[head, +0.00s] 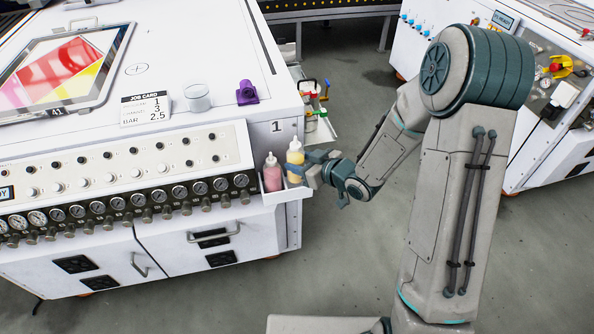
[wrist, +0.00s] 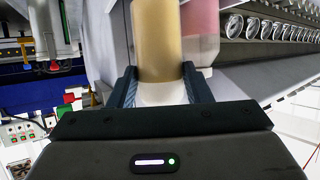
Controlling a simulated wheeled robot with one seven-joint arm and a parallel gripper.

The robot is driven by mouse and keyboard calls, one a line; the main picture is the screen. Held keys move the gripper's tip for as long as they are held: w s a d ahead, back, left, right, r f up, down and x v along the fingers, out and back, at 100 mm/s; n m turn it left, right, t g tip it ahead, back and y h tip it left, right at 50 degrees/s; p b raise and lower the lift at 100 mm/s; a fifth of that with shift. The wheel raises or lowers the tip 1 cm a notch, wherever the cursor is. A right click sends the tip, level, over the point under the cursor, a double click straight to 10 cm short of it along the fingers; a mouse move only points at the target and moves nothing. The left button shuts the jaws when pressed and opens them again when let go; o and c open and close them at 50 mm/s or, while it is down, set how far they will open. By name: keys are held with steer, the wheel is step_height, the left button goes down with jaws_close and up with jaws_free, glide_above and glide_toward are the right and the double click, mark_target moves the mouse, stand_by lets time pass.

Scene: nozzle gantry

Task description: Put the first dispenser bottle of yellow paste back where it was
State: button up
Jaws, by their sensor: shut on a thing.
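The yellow paste bottle (head: 295,155) has a pale nozzle and is upright at the small white side holder (head: 289,193) on the corner of the machine marked 1. My gripper (head: 304,168) reaches in from the right and is shut on this bottle. In the wrist view the yellow bottle (wrist: 157,45) stands between the two dark fingers (wrist: 157,88). A bottle of pink paste (head: 272,174) stands in the holder just left of the yellow one; it also shows in the wrist view (wrist: 201,28). I cannot tell whether the yellow bottle's base rests on the holder floor.
The white machine (head: 190,65) fills the left, with a row of gauges (head: 138,200) on its front. A job card (head: 146,108), a clear cup (head: 196,97) and a purple part (head: 246,92) are on its top. Open floor (head: 350,260) lies right of the holder.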

steer(key=shift+w+a+f, duration=0.1)
steer(key=shift+w+f, duration=0.2)
steer(key=shift+f, duration=0.05)
steer(key=shift+f+b, duration=1.5)
steer(key=shift+f, duration=0.3)
steer(key=shift+f, duration=0.2)
steer(key=o, duration=0.7)
steer(key=shift+r, duration=0.15)
